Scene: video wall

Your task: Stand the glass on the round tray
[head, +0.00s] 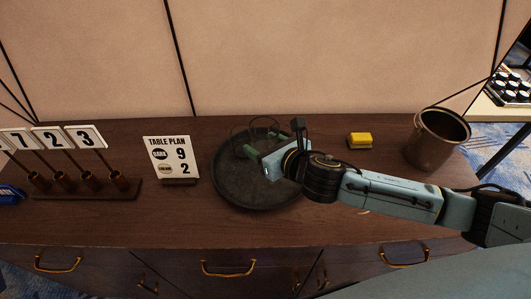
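The round tray (236,193) is dark and lies on the wooden cabinet top near the middle of the head view. A clear glass (243,130) shows only as a faint, thin outline over the back part of the tray. My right gripper (257,145) reaches in from the right over the tray, its fingers apart and beside the glass. I cannot tell whether the fingers press on the glass or whether its base touches the tray. My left gripper is not in view.
A table plan sign (169,157) stands left of the tray. A rack with number cards (90,190) is farther left, near a blue object (10,194). A yellow block (360,140) and a brown metal bucket (432,146) stand at right. The front left top is clear.

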